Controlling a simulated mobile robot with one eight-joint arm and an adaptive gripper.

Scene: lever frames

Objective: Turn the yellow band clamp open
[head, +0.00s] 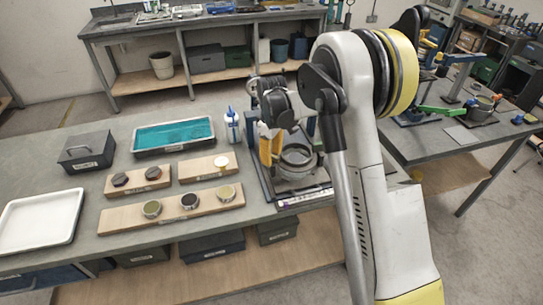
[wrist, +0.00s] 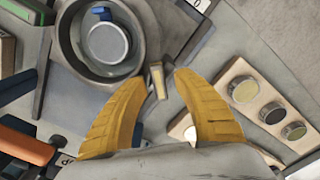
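A round grey pot-like fixture (head: 297,163) stands in a dark frame at the right end of the near bench. In the wrist view, its round rim (wrist: 70,55) surrounds a blue-and-grey round part. A short pale-yellow tab (wrist: 157,80) sticks out at the rim's lower right; it appears to be the band clamp's lever. The rest of the band cannot be made out. My gripper (wrist: 164,78) is open, with its two yellow fingers apart and the tab between or just beyond their tips. I cannot tell whether they touch it. In the head view, my gripper (head: 270,148) is beside the fixture, partly hidden.
Wooden boards with round knobs (head: 190,202) lie left of the fixture, near a teal tray (head: 173,135), a spray bottle (head: 232,125) and a white tray (head: 40,221). An orange-and-black handle (wrist: 25,145) is at the wrist view's left. Another bench (head: 440,145) stands at right.

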